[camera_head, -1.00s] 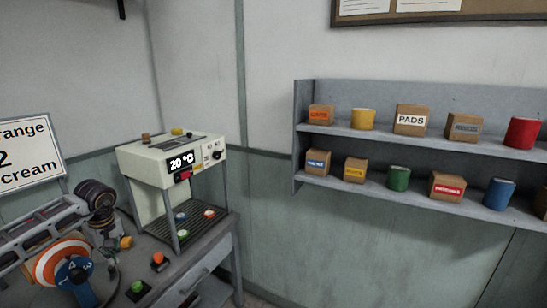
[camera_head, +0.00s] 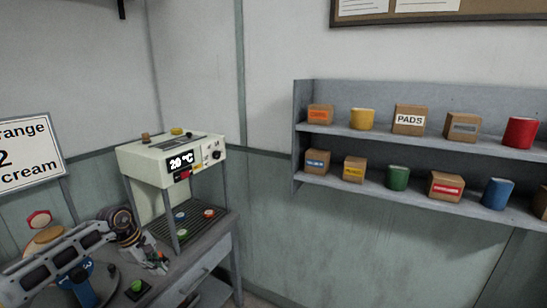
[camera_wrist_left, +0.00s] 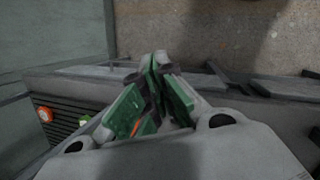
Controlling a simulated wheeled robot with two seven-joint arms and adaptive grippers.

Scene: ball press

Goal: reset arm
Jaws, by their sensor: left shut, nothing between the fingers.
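My left arm (camera_head: 75,257) reaches in from the left in the head view, over the left part of the bench. My left gripper (camera_head: 158,266) is at its end, in front of the white machine (camera_head: 160,165) and low over the bench top. In the left wrist view its green-padded fingers (camera_wrist_left: 153,68) are together with nothing held. A small orange patch (camera_wrist_left: 143,127) shows between the finger links. My right gripper is in neither view.
The machine reads 20 °C and has coloured discs on its grille (camera_head: 195,225). A wall shelf (camera_head: 400,140) holds boxes and cans. A sign (camera_head: 30,150) stands at left.

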